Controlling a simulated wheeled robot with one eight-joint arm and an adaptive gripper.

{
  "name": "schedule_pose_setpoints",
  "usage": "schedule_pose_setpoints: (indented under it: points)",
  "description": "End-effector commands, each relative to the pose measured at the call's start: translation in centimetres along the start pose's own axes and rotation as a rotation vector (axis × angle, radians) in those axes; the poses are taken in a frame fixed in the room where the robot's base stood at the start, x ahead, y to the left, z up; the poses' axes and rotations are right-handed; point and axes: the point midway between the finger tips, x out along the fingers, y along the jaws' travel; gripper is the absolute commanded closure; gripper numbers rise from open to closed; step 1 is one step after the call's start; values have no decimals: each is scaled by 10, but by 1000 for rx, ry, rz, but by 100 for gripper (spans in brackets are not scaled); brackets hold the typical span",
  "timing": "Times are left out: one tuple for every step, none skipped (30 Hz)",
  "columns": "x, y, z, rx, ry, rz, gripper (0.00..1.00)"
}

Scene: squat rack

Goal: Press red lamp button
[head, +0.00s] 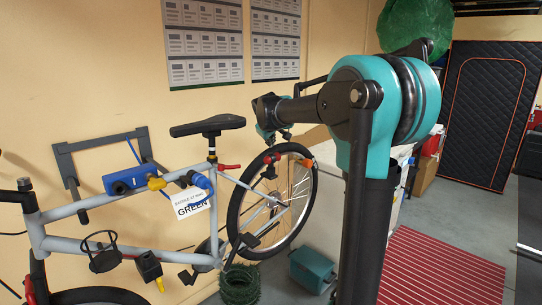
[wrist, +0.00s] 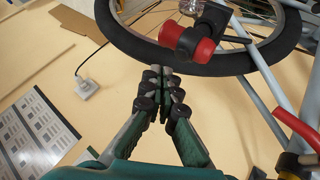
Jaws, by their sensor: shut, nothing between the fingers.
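A red and black lamp (wrist: 205,47) is in the wrist view at the top, in front of the bicycle's tyre. In the head view the lamp (head: 271,158) is small, near the top of the rear wheel. My gripper (wrist: 163,72) is shut and empty, its fingertips below and left of the lamp, apart from it. In the head view my gripper (head: 267,134) is above the lamp, near the wall.
The grey bicycle (head: 150,205) hangs on a wall rack (head: 95,150), with its black saddle (head: 208,126) left of my gripper. A red lever (wrist: 297,128) is at the wrist view's right. Posters (head: 205,45) hang on the wall. A teal box (head: 312,270) stands below the wheel.

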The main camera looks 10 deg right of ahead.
Motion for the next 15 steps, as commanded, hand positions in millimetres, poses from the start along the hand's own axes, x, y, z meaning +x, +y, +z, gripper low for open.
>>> schedule_pose_setpoints:
  points:
    - [-4, 2, -2, 0, 0, 0, 100]
    - [-5, 4, -4, 0, 0, 0, 100]
    - [-8, 6, -6, 0, 0, 0, 100]
    - [-10, 7, -7, 0, 0, 0, 100]
    - [-12, 8, -8, 0, 0, 0, 100]
    - [-14, 10, -10, 0, 0, 0, 100]
    - [-16, 12, -12, 0, 0, 0, 100]
    - [-18, 13, -13, 0, 0, 0, 100]
    - [-20, 15, -15, 0, 0, 0, 100]
    - [-22, 16, -16, 0, 0, 0, 100]
    - [-24, 17, -17, 0, 0, 0, 100]
    - [-26, 19, -19, 0, 0, 0, 100]
    - [-27, 20, -20, 0, 0, 0, 100]
    - [-28, 21, -21, 0, 0, 0, 100]
    - [-30, 22, -22, 0, 0, 0, 100]
